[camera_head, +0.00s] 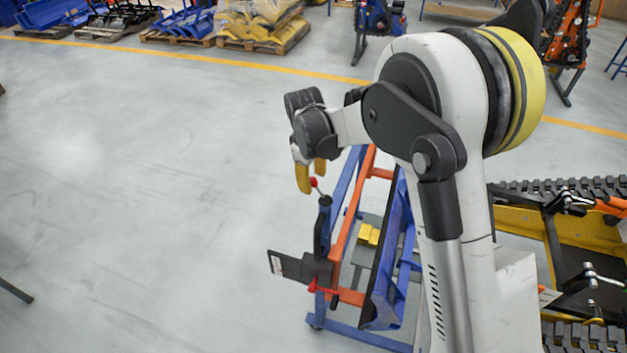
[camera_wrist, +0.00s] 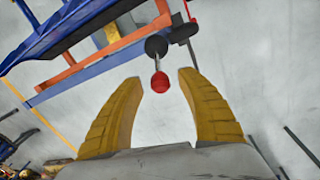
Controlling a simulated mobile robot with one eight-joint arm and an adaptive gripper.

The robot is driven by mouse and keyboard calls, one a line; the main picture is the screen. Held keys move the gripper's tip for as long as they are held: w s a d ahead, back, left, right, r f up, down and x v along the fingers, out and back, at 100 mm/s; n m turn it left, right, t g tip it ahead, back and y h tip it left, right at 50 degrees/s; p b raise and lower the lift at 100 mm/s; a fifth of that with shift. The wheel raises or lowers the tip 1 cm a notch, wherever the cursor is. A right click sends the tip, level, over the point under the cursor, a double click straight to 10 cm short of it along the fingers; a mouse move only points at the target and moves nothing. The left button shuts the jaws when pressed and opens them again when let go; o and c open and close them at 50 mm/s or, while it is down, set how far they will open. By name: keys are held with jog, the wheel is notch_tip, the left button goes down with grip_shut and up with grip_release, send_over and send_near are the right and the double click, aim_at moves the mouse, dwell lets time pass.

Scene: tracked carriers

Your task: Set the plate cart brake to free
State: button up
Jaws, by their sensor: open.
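The plate cart (camera_head: 345,235) has blue and orange bars and stands on the floor, partly hidden behind my arm. A brake lever with a red ball knob (camera_head: 313,182) sticks up from a dark post at the cart's near-left end. In the wrist view the red knob (camera_wrist: 160,82) sits on a thin rod from a dark round pivot (camera_wrist: 156,46), between and slightly beyond my fingertips. My gripper (camera_head: 311,180) has yellow fingers and is just above the knob; in the wrist view (camera_wrist: 160,80) it is open, with gaps on both sides of the knob. Brake markings are not readable.
A dark plate (camera_head: 290,267) and a red handle (camera_head: 322,288) stick out at the cart's lower left. A yellow tracked carrier (camera_head: 520,218) stands at the right. Pallets (camera_head: 265,40) line the back. The floor (camera_head: 130,190) at left is clear.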

jog(key=shift+w+f, duration=0.1)
jog(key=shift+f, duration=0.65)
